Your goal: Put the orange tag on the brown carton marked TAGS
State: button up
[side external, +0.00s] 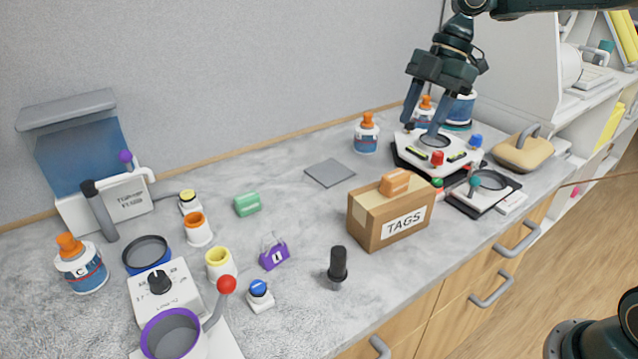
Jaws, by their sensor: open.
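The brown carton (372,222) stands on the grey counter and carries a white label that reads TAGS.
A white device (455,160) with coloured knobs stands behind the carton. A flat grey plate (330,173) lies behind. Bare counter surrounds the carton's left side.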

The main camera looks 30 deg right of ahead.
jog(key=shift+r, duration=0.1)
jog(key=s+a+r+m+t+h, duration=0.2)
jog(key=s+a+r+m+t, duration=0.15)
jog(key=s+m, duration=0.7)
jog(key=s+d+f+m+t+h, duration=0.1)
jog(key=s+f+m, duration=0.1)
jog(key=s, duration=0.5)
jog(key=s+d+f+m+t+h, duration=0.1)
jog(key=s+d+f+m, duration=0.1)
jog(key=s+m, duration=0.3)
jog(key=s, duration=0.2)
jog(key=shift+s+d+f, duration=0.15)
jog(key=shift+s+d, duration=0.05)
jog(key=shift+s, duration=0.1)
